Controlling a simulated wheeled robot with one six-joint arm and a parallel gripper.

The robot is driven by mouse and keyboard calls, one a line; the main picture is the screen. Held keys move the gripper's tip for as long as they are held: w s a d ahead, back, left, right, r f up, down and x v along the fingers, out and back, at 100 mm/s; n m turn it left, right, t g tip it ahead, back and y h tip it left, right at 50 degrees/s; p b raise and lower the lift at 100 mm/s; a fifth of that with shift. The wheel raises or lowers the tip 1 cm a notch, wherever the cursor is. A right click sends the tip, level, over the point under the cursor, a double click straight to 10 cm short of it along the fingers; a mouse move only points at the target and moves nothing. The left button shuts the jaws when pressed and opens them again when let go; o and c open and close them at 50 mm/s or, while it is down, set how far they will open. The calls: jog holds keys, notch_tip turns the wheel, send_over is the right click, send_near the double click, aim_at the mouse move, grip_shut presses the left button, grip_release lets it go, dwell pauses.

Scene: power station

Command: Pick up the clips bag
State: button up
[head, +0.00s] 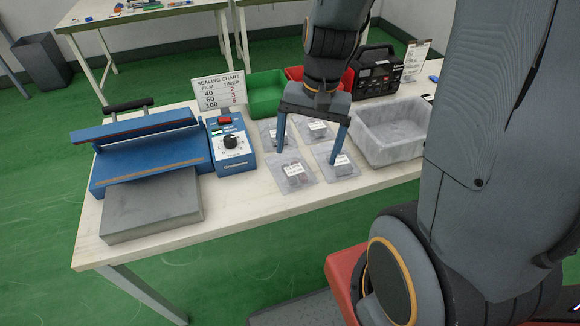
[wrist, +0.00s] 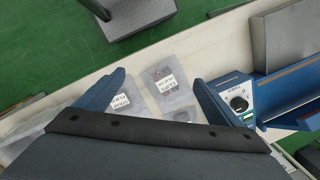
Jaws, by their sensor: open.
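Several clear flat bags with white labels lie on the table. They are a front left bag (head: 293,173), a front right bag (head: 343,168), a back left bag (head: 270,133) and a back right bag (head: 316,130). The labels are too small to read, so I cannot tell which is the clips bag. My gripper (head: 308,157) is open and empty, pointing down above the bags. In the wrist view, the front left bag (wrist: 166,87) shows between the fingers, and the front right bag (wrist: 125,100) is partly hidden by one finger.
A blue sealer (head: 150,150) with a grey plate and a control box (head: 232,155) stand left of the bags. A translucent bin (head: 390,150) is close on the right. Green (head: 265,95) and red bins and a black power unit (head: 377,75) stand behind.

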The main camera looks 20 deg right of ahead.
aim_at(294, 170)
jog(key=w+d+f+m+y, duration=0.3)
jog(key=w+f+m, duration=0.25)
jog(key=m, duration=0.45)
jog(key=shift+m, duration=0.4)
jog(key=shift+w+a+p+x, duration=0.1)
jog(key=shift+w+p+x, duration=0.1)
jog(key=shift+x, duration=1.7)
jog(key=shift+w+a+p+x, duration=0.1)
jog(key=shift+a+p+x, duration=0.1)
jog(key=shift+x, duration=1.7)
jog(key=shift+d+r, duration=0.1)
jog(key=c, duration=1.2)
jog(key=shift+o, duration=0.2)
jog(key=shift+r, duration=0.1)
